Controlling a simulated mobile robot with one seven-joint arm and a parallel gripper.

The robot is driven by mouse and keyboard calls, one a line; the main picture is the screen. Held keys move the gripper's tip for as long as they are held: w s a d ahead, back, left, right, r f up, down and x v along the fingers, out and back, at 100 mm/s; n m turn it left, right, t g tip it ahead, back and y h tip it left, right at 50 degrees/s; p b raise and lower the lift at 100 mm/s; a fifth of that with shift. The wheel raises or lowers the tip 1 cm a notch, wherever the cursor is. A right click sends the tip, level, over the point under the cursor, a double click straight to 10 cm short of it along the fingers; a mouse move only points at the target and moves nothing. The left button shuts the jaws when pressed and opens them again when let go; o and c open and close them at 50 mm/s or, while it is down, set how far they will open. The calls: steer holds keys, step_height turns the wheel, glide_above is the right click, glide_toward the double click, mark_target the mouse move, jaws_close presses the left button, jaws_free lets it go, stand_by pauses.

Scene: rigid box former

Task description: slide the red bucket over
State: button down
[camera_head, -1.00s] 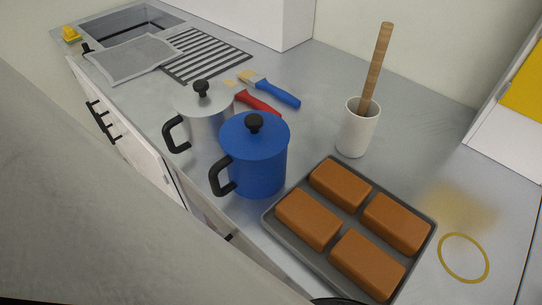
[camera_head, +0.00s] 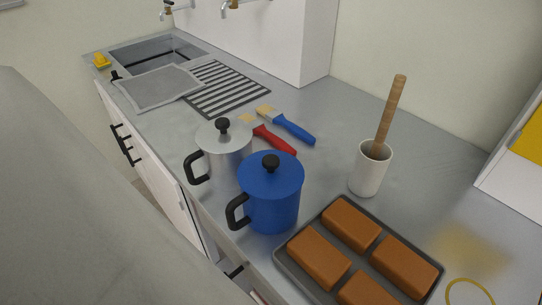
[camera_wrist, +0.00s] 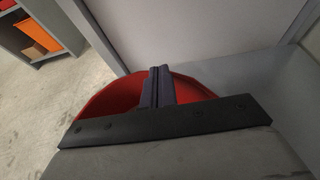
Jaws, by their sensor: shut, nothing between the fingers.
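The red bucket (camera_wrist: 112,98) shows in the wrist view as a round red shape, mostly hidden behind my gripper mount. My gripper (camera_wrist: 158,75) is shut with nothing between its fingers. Its dark fingers lie across the bucket's opening in the picture; I cannot tell whether they touch it. The bucket does not show in the head view, and neither does my gripper.
In the head view, a blue lidded pot (camera_head: 272,200), a silver pot (camera_head: 222,150), a white crock (camera_head: 368,172) and a tray (camera_head: 295,262) of brown blocks stand on the counter. An open shelf (camera_wrist: 62,32) is at the wrist view's left, beside bare floor (camera_wrist: 40,115).

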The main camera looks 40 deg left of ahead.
steer(key=s+d+p, duration=0.3)
steer(key=d+p, duration=0.2)
steer(key=d, duration=1.6)
steer(key=shift+s+f+p, duration=0.15)
steer(key=shift+f+p, duration=0.2)
steer(key=shift+f, duration=0.1)
steer(key=p+v, duration=0.3)
steer(key=v, duration=0.4)
steer(key=shift+d+r, duration=0.25)
steer(key=shift+r, duration=0.3)
